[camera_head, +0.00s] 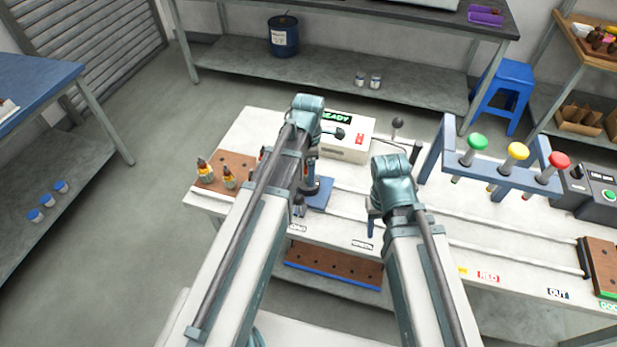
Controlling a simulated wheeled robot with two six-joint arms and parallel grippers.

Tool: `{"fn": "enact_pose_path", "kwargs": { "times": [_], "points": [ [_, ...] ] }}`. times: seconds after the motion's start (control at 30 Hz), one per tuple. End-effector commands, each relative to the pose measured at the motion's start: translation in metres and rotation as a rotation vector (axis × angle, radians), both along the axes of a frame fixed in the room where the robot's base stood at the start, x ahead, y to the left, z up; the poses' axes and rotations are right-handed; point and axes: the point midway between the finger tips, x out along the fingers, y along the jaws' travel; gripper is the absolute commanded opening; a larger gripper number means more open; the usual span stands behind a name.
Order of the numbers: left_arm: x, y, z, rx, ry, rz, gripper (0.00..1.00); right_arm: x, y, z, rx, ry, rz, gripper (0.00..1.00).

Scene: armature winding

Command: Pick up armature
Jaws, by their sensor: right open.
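Part of what may be another shows behind my left arm. My right gripper (372,222) is open, hanging over the bench's middle, well right of the armatures. I see nothing in it.
A blue plate (319,195) with a dark upright part is beside my left arm. Behind it is a white box with a READY display (347,138). A blue frame with green, yellow and red knobs (516,152) stands to the right. Another brown board (603,265) is at far right.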

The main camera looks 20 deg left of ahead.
Motion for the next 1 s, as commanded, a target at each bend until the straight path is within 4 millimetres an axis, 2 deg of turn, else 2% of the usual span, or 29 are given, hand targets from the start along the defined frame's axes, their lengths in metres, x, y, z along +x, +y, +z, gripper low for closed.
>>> {"fn": "enact_pose_path", "kwargs": {
  "times": [0.13,0.6,1.0],
  "points": [
    [0.0000,-0.0001,0.0014,0.000,0.000,0.000,0.84,0.0000,0.0000,0.0014,0.000,0.000,0.000,0.50],
    [0.0000,0.0000,0.0014,0.000,0.000,0.000,0.00,0.0000,0.0000,0.0014,0.000,0.000,0.000,0.50],
    [0.0001,0.0006,0.0025,0.000,0.000,0.000,0.00,-0.0001,0.0000,0.0025,0.000,0.000,0.000,0.50]
  ]
}}
